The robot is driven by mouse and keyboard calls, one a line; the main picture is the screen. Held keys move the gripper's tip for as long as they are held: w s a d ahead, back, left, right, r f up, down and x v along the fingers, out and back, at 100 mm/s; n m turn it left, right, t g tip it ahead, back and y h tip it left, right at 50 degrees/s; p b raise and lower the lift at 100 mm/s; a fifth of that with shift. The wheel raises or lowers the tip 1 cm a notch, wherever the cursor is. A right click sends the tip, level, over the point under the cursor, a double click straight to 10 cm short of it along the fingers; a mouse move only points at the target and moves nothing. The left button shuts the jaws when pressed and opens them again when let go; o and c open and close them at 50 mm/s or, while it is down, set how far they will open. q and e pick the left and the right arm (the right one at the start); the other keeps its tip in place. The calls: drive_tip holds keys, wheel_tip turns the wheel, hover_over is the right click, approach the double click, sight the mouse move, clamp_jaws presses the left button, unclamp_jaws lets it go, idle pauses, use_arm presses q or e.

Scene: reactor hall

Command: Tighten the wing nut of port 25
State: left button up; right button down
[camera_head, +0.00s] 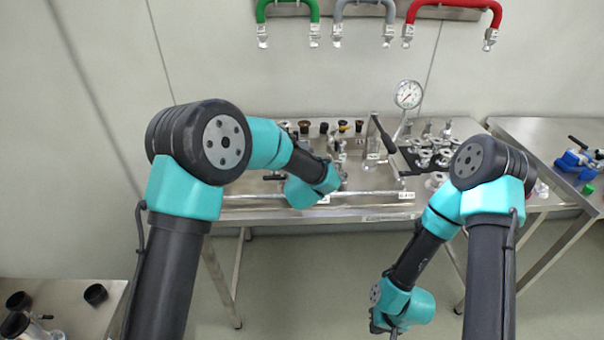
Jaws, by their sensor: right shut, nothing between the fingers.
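The ports stand on a steel workbench (365,212) in the middle of the view, with small fittings and white labels on it. I cannot make out which one is port 25, and its wing nut is too small or hidden to tell. My left arm reaches over the bench, and its teal wrist covers part of the fittings. The left gripper is hidden behind that wrist. My right gripper (381,328) hangs low in front of the bench, at the bottom of the view, mostly hidden by its own wrist. It is shut and empty, well away from the ports.
A pressure gauge (408,95) rises at the bench's back. Green (288,8), grey (363,10) and red (452,5) hoses hang on the wall. A side table (545,135) stands at the right.

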use_arm(q)
drive_tip(key=s, duration=1.6)
drive_tip(key=shift+s+d, duration=0.2)
drive_tip(key=shift+d, duration=0.05)
